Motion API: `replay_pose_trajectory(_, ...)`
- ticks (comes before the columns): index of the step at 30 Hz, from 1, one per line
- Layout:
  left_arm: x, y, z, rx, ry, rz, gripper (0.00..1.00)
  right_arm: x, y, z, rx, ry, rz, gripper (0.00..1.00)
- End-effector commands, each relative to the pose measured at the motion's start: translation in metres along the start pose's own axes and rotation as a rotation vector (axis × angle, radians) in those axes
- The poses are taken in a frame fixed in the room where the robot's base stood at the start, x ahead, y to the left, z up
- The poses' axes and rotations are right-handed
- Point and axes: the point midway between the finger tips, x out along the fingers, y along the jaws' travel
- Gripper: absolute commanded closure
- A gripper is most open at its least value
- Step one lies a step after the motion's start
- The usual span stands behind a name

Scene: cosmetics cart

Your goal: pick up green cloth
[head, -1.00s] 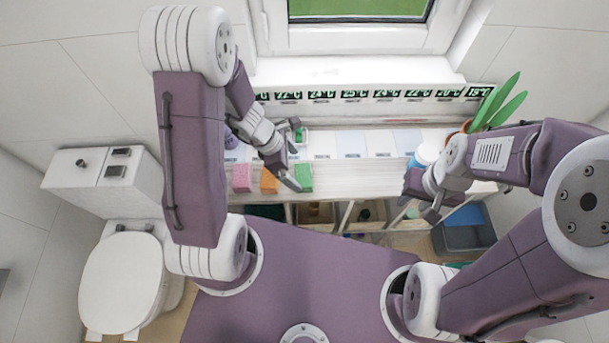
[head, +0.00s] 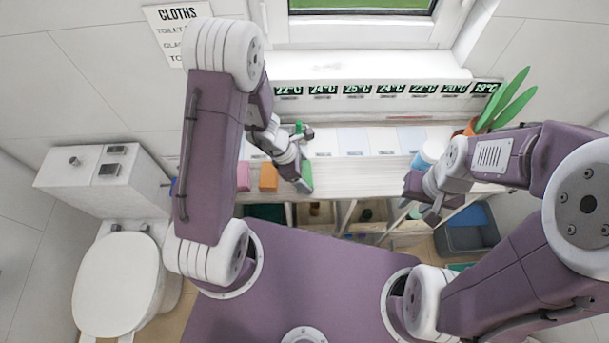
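The green cloth (head: 307,174) is a small green block shape on the shelf, at the right end of a short row with an orange one (head: 268,177) and a pink one (head: 243,176). My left gripper (head: 302,160) is over the shelf right at the green cloth. Its fingers are spread apart, and the lower finger overlaps the cloth's left side in the picture. I cannot tell whether they touch. My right gripper (head: 431,203) hangs at the right front of the shelf, away from the cloth; its finger gap is unclear.
A small green item (head: 299,129) is by the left gripper's upper finger. A white and blue container (head: 427,155) and a potted plant (head: 509,100) stand at the right. Below are open compartments and a grey bin (head: 468,238). A toilet (head: 116,280) stands left.

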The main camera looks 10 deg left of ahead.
Motion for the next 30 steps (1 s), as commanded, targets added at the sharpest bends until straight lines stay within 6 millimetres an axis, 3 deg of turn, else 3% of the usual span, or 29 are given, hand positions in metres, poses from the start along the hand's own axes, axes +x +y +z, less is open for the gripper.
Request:
replay_pose_trajectory(1,0.0,0.0,0.0,0.0,0.0,0.0,0.5,0.0,0.0,0.0,0.0,0.0,0.0,0.64)
replay_pose_trajectory(2,0.0,0.0,0.0,0.0,0.0,0.0,0.58,0.0,0.0,0.0,0.0,0.0,0.0,0.64)
replay_pose_trajectory(11,-0.004,0.0,0.002,0.001,-0.001,0.001,0.58,-0.003,0.0,0.0,0.0,0.0,0.0,0.64)
replay_pose_trajectory(19,-0.046,0.001,0.019,0.003,-0.001,0.003,0.58,-0.026,-0.001,-0.003,0.0,0.0,0.0,0.64)
replay_pose_trajectory(22,-0.044,-0.011,0.042,0.009,-0.002,0.0,0.58,-0.023,0.0,-0.002,0.0,0.0,0.0,0.64)
replay_pose_trajectory(30,-0.059,-0.039,0.108,0.009,-0.002,-0.001,0.58,-0.041,-0.001,-0.004,0.0,0.0,0.0,0.64)
